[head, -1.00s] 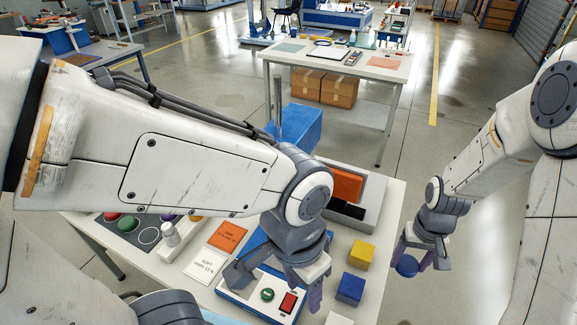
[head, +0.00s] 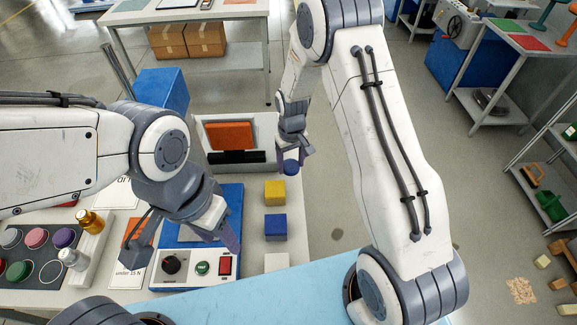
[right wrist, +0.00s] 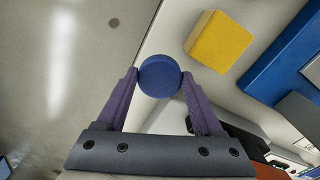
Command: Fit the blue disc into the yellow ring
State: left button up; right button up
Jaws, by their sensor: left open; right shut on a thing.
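My right gripper (head: 295,156) is shut on the blue disc (head: 291,167), holding it by the back right edge of the table, beyond the yellow cube. In the right wrist view the disc (right wrist: 160,76) sits between both fingertips, round face visible. My left gripper (head: 188,243) is open and empty above the blue and white button box (head: 155,282), one finger to each side. I cannot make out the yellow ring. A dark panel (head: 22,256) at the left holds coloured discs and one empty white-outlined circle (head: 52,271).
A yellow cube (head: 275,192), a blue cube (head: 275,227) and a white block (head: 277,262) line the table's right side. Gold (head: 89,221) and white (head: 73,259) bottles stand at the left.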

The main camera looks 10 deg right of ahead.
aim_at(289, 163)
jog(key=shift+w+a+f, duration=0.15)
jog(key=shift+w+f, duration=0.25)
jog(key=shift+w, duration=0.1)
notch_tip(289, 163, down, 3)
jog(key=shift+f+p, duration=0.1)
jog(key=shift+p, duration=0.7)
jog(key=shift+f, duration=0.3)
jog(key=shift+f, duration=0.1)
jog(key=shift+f, duration=0.15)
jog(key=o, duration=1.4)
